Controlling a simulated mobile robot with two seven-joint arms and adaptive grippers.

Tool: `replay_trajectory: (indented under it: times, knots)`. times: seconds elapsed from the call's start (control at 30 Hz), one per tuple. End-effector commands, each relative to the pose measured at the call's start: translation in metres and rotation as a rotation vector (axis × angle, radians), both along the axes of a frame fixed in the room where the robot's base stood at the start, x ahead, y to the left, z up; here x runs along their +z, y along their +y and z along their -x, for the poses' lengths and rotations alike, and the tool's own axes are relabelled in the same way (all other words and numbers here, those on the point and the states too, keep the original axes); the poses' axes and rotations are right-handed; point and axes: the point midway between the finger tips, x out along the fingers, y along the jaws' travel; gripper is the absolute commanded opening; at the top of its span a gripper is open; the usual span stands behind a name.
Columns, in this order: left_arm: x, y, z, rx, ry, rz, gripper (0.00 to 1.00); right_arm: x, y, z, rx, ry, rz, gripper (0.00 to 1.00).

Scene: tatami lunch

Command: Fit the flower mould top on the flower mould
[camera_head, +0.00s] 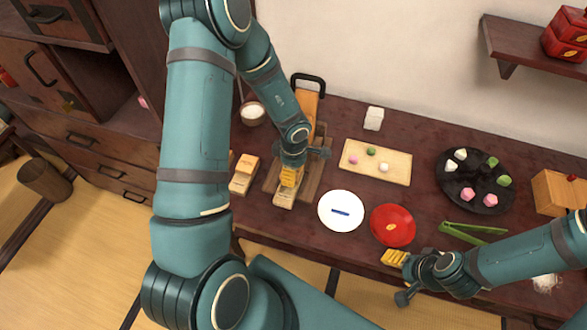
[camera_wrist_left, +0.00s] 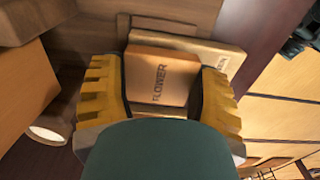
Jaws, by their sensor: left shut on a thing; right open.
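My left gripper (camera_head: 290,178) is over the dark wooden board at the back left of the table. In the left wrist view my left gripper (camera_wrist_left: 163,95) is shut on a light wooden block marked FLOWER (camera_wrist_left: 160,78), which I take as the flower mould top. A paler wooden block (camera_wrist_left: 207,50) with partly hidden lettering shows just behind and under it; this block also shows below the fingers in the head view (camera_head: 283,199). Whether the two touch or are seated cannot be told. My right gripper (camera_head: 394,257) is open and empty near the table's front edge.
Another wooden block (camera_head: 243,176) lies left of the board (camera_head: 270,183). A white plate (camera_head: 341,221), a red plate (camera_head: 393,235), a sweets tray (camera_head: 402,158), a black dish (camera_head: 462,203) and green tongs (camera_head: 470,229) lie to the right. A small bowl (camera_head: 252,113) stands behind.

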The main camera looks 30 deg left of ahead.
Motion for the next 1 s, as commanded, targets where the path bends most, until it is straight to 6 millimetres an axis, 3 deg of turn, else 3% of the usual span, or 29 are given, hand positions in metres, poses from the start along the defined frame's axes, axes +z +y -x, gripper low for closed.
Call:
replay_trajectory:
  times: [0.5,0.53,0.6,1.0]
  knots:
    - [-0.0091,0.0001,0.0,-0.001,0.0,0.0,0.3,-0.0041,0.0,0.0,0.0,0.0,0.0,0.58]
    - [-0.0091,0.0001,-0.0001,-0.001,0.0,0.0,0.71,-0.0041,0.0,0.0,0.0,0.0,0.0,0.58]
    - [-0.0087,0.0001,-0.0001,-0.001,0.0,0.0,0.95,-0.0038,0.0001,0.0,0.0,0.0,0.0,0.58]
    - [-0.005,0.0005,-0.0003,0.001,-0.001,0.0,0.97,-0.0037,0.0,0.0,0.0,0.0,0.0,0.58]
